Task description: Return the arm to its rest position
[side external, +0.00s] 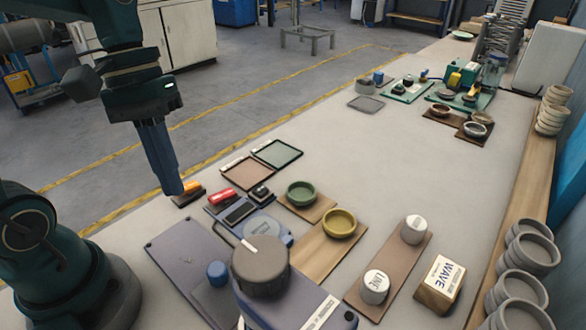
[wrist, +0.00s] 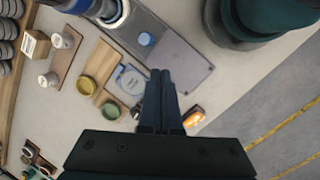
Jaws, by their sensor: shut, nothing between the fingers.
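My gripper (side external: 176,190) hangs pointing down at the left edge of the work table in the side external view. Its fingers are together with nothing between them. It also shows at the middle of the wrist view (wrist: 160,72), fingers closed side by side. In the side external view the fingertips are close to a small dark block with an orange top (side external: 190,189); I cannot tell whether they touch. In the wrist view an orange item (wrist: 194,116) lies just right of the fingers.
A green bowl (side external: 301,193) and a yellow bowl (side external: 340,223) sit on wooden boards. A dark round-topped device (side external: 260,262) stands at the front. White cups (side external: 414,229) and a WAVE block (side external: 440,283) are to the right. The middle of the table (side external: 420,160) is clear.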

